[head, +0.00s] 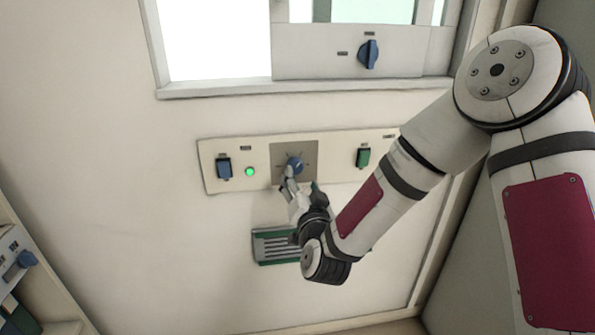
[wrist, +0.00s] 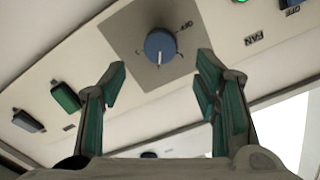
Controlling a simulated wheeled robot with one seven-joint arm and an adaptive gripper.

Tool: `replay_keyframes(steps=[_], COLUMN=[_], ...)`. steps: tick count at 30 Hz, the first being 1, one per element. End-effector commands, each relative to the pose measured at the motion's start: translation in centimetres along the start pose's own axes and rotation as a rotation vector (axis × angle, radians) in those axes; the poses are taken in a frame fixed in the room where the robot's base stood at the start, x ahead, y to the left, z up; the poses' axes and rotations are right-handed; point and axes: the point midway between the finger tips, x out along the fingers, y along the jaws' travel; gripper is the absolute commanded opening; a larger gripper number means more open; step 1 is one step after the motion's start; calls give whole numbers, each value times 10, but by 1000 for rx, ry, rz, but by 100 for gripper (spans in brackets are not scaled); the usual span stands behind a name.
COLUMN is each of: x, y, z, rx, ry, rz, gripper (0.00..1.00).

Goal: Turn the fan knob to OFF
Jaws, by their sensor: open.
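A round blue knob (head: 294,163) sits on a square grey plate (head: 308,152) in the middle of the wall panel. In the wrist view the knob (wrist: 160,46) has a white pointer line toward the bottom of the picture, away from the OFF mark at its upper right. A FAN label (wrist: 257,41) is printed on the panel, to the right of the plate in the wrist view. My gripper (head: 291,180) is close to the knob in the head view. In the wrist view my gripper (wrist: 161,75) is open and empty, with the knob seen between and beyond its fingers.
The panel also has a blue switch (head: 224,168), a lit green lamp (head: 250,171) and a green switch (head: 362,157). A second blue knob (head: 368,54) is on the unit above. A green-framed vent (head: 268,247) is below. The wall at left is bare.

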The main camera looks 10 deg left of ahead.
Motion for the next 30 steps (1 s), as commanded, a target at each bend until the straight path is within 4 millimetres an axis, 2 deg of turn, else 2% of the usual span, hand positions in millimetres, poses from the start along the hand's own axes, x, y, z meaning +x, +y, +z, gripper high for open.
replay_keyframes(steps=[6,12,24,26,30], x=[41,64,70,70,70], y=[1,0,0,0,0], z=[0,0,0,0,0], rx=[0,0,-1,-1,-1], ry=[1,0,-2,-2,-2], rz=[1,0,0,0,0], gripper=[56,56,56,45,13])
